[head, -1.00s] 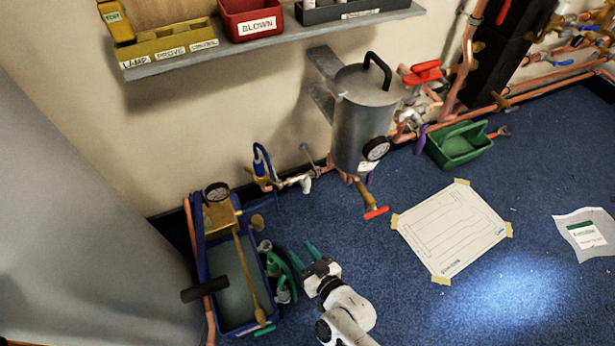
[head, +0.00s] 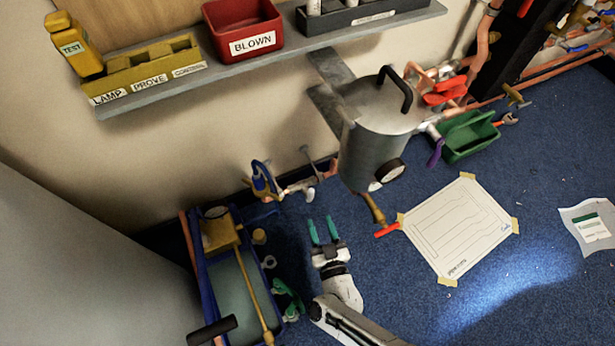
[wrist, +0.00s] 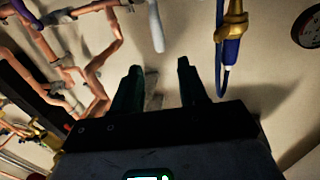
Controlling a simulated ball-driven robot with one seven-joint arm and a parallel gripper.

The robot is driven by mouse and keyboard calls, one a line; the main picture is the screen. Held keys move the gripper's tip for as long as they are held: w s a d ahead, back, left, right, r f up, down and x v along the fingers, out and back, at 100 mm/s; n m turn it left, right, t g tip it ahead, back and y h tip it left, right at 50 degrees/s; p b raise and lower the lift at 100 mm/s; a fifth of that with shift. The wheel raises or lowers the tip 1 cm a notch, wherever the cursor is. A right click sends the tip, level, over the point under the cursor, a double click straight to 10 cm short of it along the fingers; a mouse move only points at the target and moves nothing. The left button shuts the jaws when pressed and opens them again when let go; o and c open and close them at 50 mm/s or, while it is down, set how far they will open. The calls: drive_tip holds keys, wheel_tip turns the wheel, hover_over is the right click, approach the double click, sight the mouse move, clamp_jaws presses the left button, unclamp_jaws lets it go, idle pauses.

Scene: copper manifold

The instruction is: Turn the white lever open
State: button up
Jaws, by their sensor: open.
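The white lever (head: 309,193) appears to be the small pale handle on the copper pipe low on the wall, left of the steel tank. In the wrist view a pale lever (wrist: 156,26) hangs from the pipework, beyond the fingertips. My gripper (head: 321,226) has two green fingers, parted and with nothing between them. It is in front of the pipe, apart from the lever. The wrist view shows the open fingers (wrist: 158,78) pointing toward the wall, just below the lever in the picture.
A steel tank (head: 370,155) with a red-handled valve (head: 388,230) stands right of the lever. A blue-looped fitting (head: 264,180) is to its left. A blue crate (head: 199,290) stands at lower left. A taped paper sheet (head: 455,225) lies on the floor.

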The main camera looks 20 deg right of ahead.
sight(312, 195)
drive_tip(key=w+b, duration=0.1)
drive_tip(key=w, duration=0.2)
drive_tip(key=w+d+b, duration=0.1)
drive_tip(key=w, duration=0.3)
drive_tip(key=w+d+b, duration=0.1)
drive_tip(key=w, duration=0.3)
drive_tip(key=shift+d, duration=0.1)
clamp_jaws()
idle(0.4)
